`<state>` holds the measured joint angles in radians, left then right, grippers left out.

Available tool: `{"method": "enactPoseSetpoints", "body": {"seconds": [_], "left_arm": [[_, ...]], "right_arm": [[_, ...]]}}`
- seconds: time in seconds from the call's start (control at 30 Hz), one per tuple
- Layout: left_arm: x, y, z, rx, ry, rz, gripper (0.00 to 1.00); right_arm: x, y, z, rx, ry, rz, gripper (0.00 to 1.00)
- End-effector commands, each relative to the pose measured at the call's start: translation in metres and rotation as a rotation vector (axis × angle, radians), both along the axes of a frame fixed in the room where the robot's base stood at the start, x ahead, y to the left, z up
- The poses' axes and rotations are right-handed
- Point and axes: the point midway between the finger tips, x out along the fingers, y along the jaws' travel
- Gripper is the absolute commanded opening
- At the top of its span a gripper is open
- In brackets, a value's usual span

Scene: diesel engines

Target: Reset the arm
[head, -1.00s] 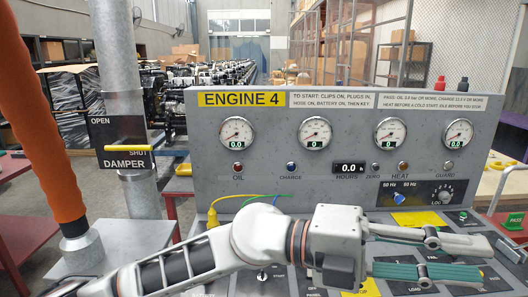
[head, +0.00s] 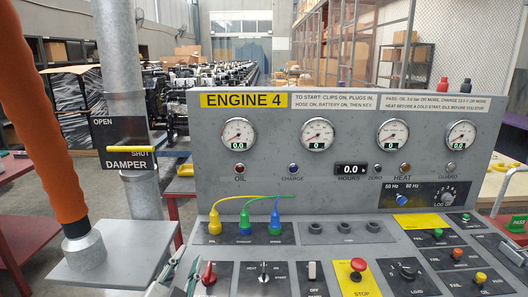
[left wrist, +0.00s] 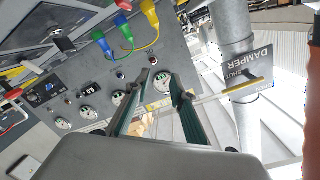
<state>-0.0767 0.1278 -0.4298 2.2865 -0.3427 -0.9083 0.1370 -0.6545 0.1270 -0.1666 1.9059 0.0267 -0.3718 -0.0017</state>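My left gripper (head: 183,272) shows only by its fingertips at the bottom edge of the head view, left of the red key switch. In the left wrist view its two green-padded fingers (left wrist: 164,82) stand apart with nothing between them. The grey engine control panel (head: 345,185) lies beyond them, with its round gauges behind the fingertips in that view. The rest of my left arm is out of the head view. My right gripper is in neither view.
Yellow, green and blue plugs (head: 245,222) stand in sockets on the panel's desk. A red key switch (head: 208,274) and a red stop button (head: 357,266) stick up there. The damper pipe (head: 122,90) and orange hose (head: 45,130) stand at the left.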

Motion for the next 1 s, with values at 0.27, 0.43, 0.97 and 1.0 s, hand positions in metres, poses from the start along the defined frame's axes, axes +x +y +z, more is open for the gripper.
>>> {"method": "enactPoseSetpoints", "body": {"seconds": [0.27, 0.43, 0.97, 1.0], "left_arm": [[-0.077, 0.096, -0.119, 0.112, 0.392, 0.193, 0.24], [-0.125, 0.134, -0.160, 0.174, 0.564, 0.256, 0.24], [-0.213, 0.177, -0.234, 0.250, 0.838, 0.294, 0.24], [-0.210, 0.172, -0.242, 0.233, 0.829, 0.281, 0.24]], "right_arm": [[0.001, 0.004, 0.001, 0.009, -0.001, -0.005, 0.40], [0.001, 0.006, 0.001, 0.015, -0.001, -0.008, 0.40], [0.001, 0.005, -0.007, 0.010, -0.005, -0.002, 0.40], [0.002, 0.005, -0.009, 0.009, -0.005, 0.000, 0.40]]}}
